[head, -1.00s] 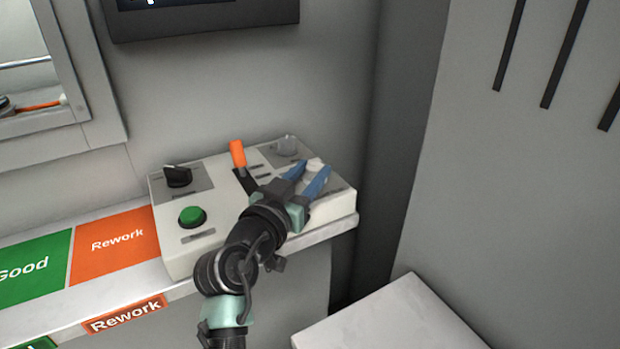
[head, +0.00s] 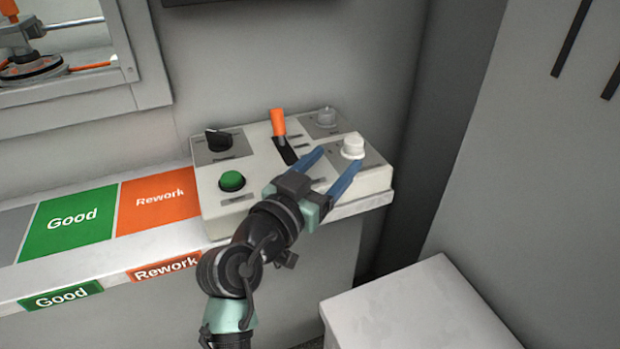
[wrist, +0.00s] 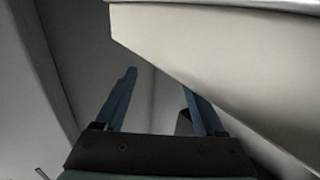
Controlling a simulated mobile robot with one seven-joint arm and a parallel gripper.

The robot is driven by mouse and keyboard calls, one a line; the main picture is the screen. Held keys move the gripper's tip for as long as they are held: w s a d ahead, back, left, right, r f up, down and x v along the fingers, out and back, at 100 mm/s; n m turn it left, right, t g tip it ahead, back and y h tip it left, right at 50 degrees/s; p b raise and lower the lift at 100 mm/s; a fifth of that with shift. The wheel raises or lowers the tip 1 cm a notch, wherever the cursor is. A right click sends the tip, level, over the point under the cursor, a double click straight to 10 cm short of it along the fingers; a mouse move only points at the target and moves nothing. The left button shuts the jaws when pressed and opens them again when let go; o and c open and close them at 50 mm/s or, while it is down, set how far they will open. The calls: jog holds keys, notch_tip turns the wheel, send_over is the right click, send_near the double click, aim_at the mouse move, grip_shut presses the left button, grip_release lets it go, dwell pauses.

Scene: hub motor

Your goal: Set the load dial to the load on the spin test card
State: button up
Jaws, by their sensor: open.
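The control box (head: 212,203) stands on the shelf with several controls on its top. A white knob (head: 353,146) sits at its right front and a grey knob (head: 326,117) behind it. A black rotary knob (head: 219,140) is at the left back. Labels are too small to read, so I cannot tell which is the load dial. My gripper (head: 338,170) is open and empty, its blue fingers pointing at the white knob, just short of it in the picture. The wrist view shows the fingers (wrist: 160,92) and the pale box side (wrist: 210,60), but no knob. No spin test card is in view.
An orange-handled lever (head: 279,124) and a green button (head: 232,181) are also on the box. Green Good (head: 70,217) and orange Rework (head: 158,200) areas lie left on the shelf. A white-topped block (head: 420,310) stands front right.

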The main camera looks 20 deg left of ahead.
jog(key=s+a, duration=0.1)
jog(key=s, duration=0.6)
jog(key=shift+p, duration=0.3)
jog(key=shift+a, duration=0.1)
jog(key=s+d+r+t, duration=0.15)
jog(key=d+r, duration=0.25)
jog(key=r, duration=0.5)
jog(key=d+r+t+y, duration=0.1)
jog(key=d+r+t, duration=0.3)
jog(key=r, duration=0.5)
jog(key=s+d+r+t, duration=0.1)
jog(key=d+r, duration=0.4)
jog(key=r, duration=0.4)
jog(key=s+d+r+n+t+y+p, duration=0.2)
jog(key=s+d+r+t, duration=0.15)
jog(key=s+r, duration=0.6)
notch_tip(320, 180, up, 35)
jog(key=w+p, duration=0.2)
jog(key=p, duration=3.1)
jog(key=shift+p, duration=0.35)
jog(key=shift+w+f, duration=0.1)
